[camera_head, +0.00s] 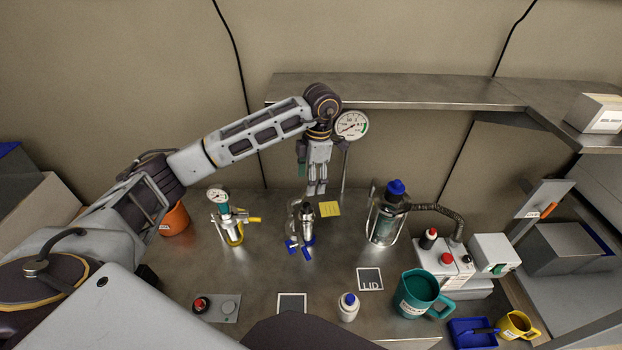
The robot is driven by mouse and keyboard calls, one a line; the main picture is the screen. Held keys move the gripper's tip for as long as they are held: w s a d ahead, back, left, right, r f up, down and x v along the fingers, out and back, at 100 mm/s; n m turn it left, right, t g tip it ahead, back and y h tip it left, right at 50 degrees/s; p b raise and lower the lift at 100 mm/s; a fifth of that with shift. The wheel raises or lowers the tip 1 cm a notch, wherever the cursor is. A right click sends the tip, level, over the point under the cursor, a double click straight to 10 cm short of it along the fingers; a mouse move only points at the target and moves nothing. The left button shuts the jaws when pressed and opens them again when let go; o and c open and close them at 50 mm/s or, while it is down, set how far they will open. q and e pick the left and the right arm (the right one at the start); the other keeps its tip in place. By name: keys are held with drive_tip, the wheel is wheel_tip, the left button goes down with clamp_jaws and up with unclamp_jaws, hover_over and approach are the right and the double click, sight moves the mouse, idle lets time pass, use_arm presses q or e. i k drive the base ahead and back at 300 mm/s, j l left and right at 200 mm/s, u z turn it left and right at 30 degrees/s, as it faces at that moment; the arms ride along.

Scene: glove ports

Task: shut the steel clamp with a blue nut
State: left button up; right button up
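The steel clamp with blue parts (293,246) stands mid-table around the lower part of a small steel fitting (307,216). A blue piece sticks out toward the front. Whether its jaws are open or closed is too small to tell. My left gripper (316,192) points down just above and behind the fitting, with its fingers close together. I cannot tell whether they are shut or touch the fitting. My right gripper is not in view.
A similar fitting with a gauge and yellow clamp (234,233) stands left. A yellow note (330,209) and a blue-capped glass vessel (384,222) are right. A white bottle (348,308) and teal mug (414,296) stand in front. A steel shelf (420,92) runs behind.

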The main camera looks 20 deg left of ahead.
sight(292, 235)
drive_tip(key=k+l, duration=0.3)
drive_tip(key=k, duration=0.15)
drive_tip(key=k+l, duration=0.65)
drive_tip(key=k, duration=0.25)
